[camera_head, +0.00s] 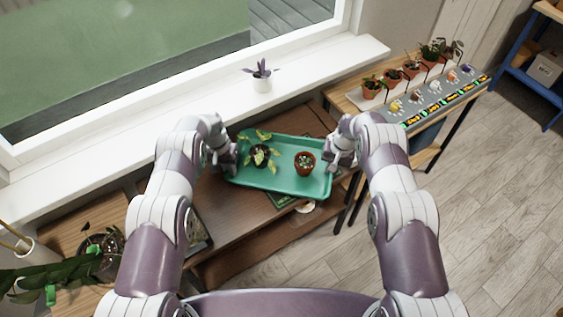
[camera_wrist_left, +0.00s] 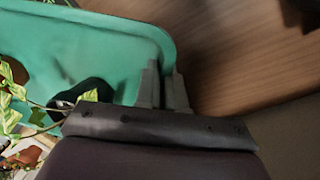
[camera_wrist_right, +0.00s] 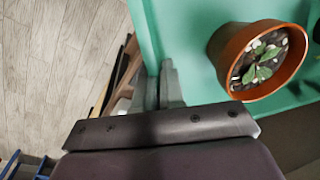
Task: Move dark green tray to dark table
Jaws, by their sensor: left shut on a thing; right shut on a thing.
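The green tray (camera_head: 282,178) is between my two grippers in the head view, over a dark brown wooden table (camera_head: 222,209). It carries a dark pot with a leafy yellow-green plant (camera_head: 262,156) and a terracotta pot with a small plant (camera_head: 305,163). My left gripper (camera_head: 231,166) is shut on the tray's left rim; the rim also shows between its fingers in the left wrist view (camera_wrist_left: 165,88). My right gripper (camera_head: 335,163) is shut on the right rim, seen in the right wrist view (camera_wrist_right: 160,88). Whether the tray touches the table is unclear.
A white windowsill (camera_head: 190,125) with a purple plant in a white pot (camera_head: 262,80) runs behind. At the right, a wooden table holds a row of potted plants (camera_head: 392,78) and a labelled mat (camera_head: 440,97). A blue shelf (camera_head: 520,72) stands far right. A leafy plant (camera_head: 75,262) is at lower left.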

